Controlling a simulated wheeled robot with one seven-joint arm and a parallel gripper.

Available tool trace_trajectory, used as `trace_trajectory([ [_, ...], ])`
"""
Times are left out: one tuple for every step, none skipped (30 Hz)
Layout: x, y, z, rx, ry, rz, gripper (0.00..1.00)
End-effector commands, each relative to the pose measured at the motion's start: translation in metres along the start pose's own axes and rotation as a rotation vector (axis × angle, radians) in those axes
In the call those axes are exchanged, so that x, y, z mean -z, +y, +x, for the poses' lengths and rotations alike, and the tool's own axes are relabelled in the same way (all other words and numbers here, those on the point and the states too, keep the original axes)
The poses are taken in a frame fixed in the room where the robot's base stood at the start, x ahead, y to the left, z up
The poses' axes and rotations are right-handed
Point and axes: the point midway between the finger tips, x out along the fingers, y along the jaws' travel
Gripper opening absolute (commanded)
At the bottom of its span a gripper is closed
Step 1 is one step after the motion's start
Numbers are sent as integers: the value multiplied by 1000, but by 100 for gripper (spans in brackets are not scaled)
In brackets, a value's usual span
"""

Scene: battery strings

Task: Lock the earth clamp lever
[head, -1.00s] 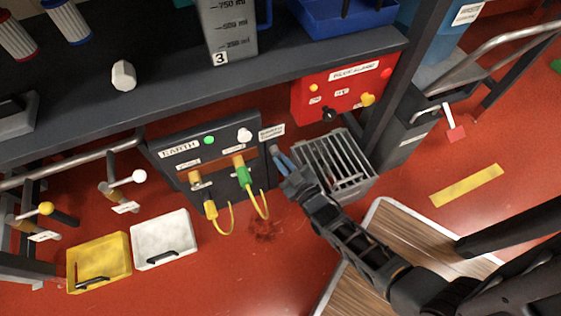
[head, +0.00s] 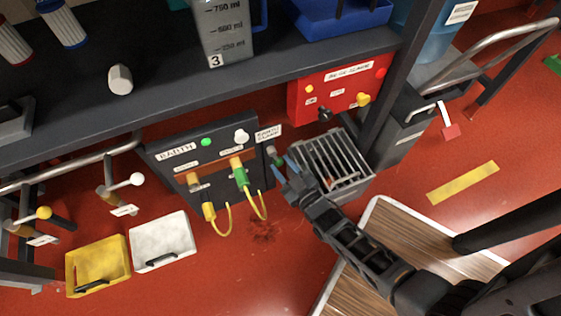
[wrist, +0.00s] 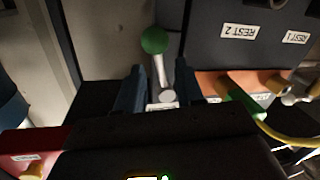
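The dark earth panel (head: 222,188) carries the EARTH sign and, at its upper right, the EARTH CLAMP label (head: 268,133). In the wrist view a lever with a green ball knob (wrist: 154,41) and a pale metal shaft (wrist: 160,72) stands beside the panel. My gripper (wrist: 157,82) is open, one blue-grey finger on each side of the lever's lower shaft and pivot. The knob lies past the fingertips. I cannot tell whether either finger touches the lever. In the head view my gripper (head: 284,164) is at the panel's right edge; the lever is small there and hard to make out.
Green and yellow plugs with yellow cables (head: 262,205) hang on the panel's front. A grey slatted bin (head: 361,188) stands close right of my gripper, below a red box (head: 333,98). White (head: 186,237) and yellow (head: 123,247) trays lie left on the red floor.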

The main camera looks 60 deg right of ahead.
Motion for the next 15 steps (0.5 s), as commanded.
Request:
trace_trajectory([
  [2,0,-10,1,-2,0,37],
  [2,0,-15,2,-2,0,37],
  [2,0,-22,2,-2,0,37],
  [2,0,-27,2,-2,0,37],
  [2,0,-32,1,-2,0,37],
  [2,0,-38,1,-2,0,37],
  [2,0,-42,1,-2,0,37],
  [1,0,-46,1,-2,0,37],
  [1,0,-50,0,-1,0,37],
  [1,0,-53,0,-1,0,37],
  [1,0,-56,0,-1,0,37],
  [1,0,-58,0,-1,0,37],
  [1,0,-60,0,-1,0,37],
  [0,0,-60,0,0,0,37],
  [0,0,-61,0,0,0,37],
])
